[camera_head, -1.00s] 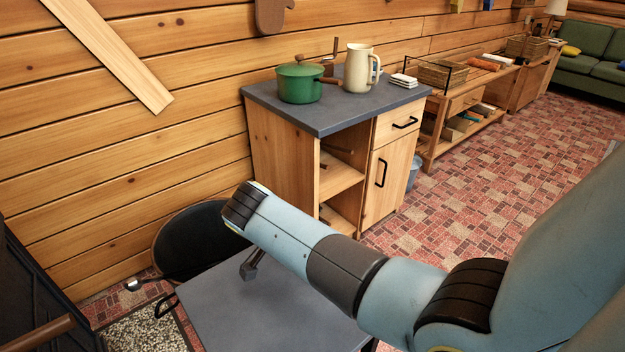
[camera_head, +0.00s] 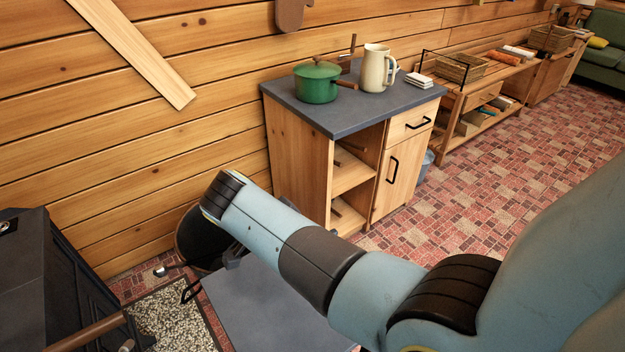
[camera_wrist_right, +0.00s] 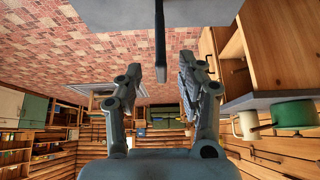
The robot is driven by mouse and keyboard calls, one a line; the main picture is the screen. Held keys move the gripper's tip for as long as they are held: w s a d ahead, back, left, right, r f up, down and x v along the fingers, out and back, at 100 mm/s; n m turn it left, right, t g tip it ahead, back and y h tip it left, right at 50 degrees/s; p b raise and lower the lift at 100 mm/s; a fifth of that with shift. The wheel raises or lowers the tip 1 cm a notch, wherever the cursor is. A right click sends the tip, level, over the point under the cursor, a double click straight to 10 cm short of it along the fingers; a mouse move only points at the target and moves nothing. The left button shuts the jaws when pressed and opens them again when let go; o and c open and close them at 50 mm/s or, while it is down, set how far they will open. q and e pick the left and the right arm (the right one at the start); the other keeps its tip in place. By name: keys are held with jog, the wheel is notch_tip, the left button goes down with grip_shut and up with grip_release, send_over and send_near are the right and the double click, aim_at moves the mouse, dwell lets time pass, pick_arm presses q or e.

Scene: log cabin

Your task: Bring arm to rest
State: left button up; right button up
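My right arm (camera_head: 310,265) comes in from the right in the head view and reaches over a low grey-topped table (camera_head: 265,305). Its gripper is mostly hidden behind the wrist there. My left gripper is in neither view.
A wooden cabinet (camera_head: 300,165) with a grey top holds a green pot (camera_head: 317,86) and a cream pitcher (camera_head: 376,70). A dark stove (camera_head: 50,285) stands at left. A long wooden shelf bench (camera_head: 490,85) lines the wall. Brick-patterned floor (camera_head: 500,190) is open at right.

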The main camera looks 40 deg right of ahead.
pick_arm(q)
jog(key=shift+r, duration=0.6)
pick_arm(e)
jog(key=shift+a+r, duration=0.35)
jog(key=shift+r, duration=0.2)
